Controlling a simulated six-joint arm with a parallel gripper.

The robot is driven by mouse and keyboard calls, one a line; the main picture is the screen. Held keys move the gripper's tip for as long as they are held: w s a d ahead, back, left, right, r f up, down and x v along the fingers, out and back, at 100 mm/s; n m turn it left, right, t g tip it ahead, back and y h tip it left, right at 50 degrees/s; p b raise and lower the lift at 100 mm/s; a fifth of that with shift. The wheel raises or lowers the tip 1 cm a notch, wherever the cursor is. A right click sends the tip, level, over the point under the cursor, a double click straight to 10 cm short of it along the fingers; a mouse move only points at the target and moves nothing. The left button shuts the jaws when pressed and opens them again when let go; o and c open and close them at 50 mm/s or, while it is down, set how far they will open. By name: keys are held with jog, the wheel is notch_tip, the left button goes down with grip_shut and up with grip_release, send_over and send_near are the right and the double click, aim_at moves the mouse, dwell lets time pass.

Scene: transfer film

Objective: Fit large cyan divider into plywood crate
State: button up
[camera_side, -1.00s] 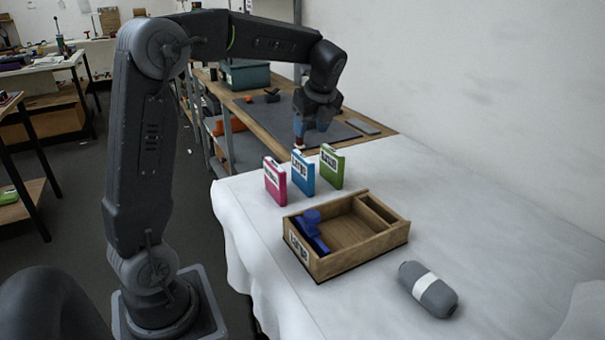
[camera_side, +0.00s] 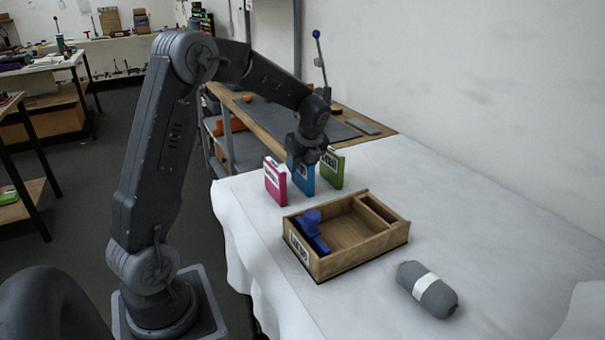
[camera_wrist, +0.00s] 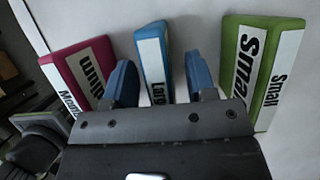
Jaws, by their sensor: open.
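The cyan divider (camera_side: 303,184) stands upright on the white-covered table between a pink and a green one. In the wrist view the cyan divider (camera_wrist: 153,48) bears a white label that starts "Larg". My gripper (camera_side: 307,157) is over its top and hides its upper part.
The pink divider (camera_side: 274,184), labelled "Medium" in the wrist view, stands close on the left. The green divider (camera_side: 334,171), labelled "Small", stands close on the right. A grey roll with a white band (camera_side: 428,289) lies right of the crate.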

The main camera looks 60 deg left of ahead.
jog(key=shift+a+f, duration=0.15)
jog(key=shift+f, duration=0.1)
jog(key=shift+f, duration=0.15)
jog(key=shift+c, duration=0.2)
grip_shut()
dwell(0.4)
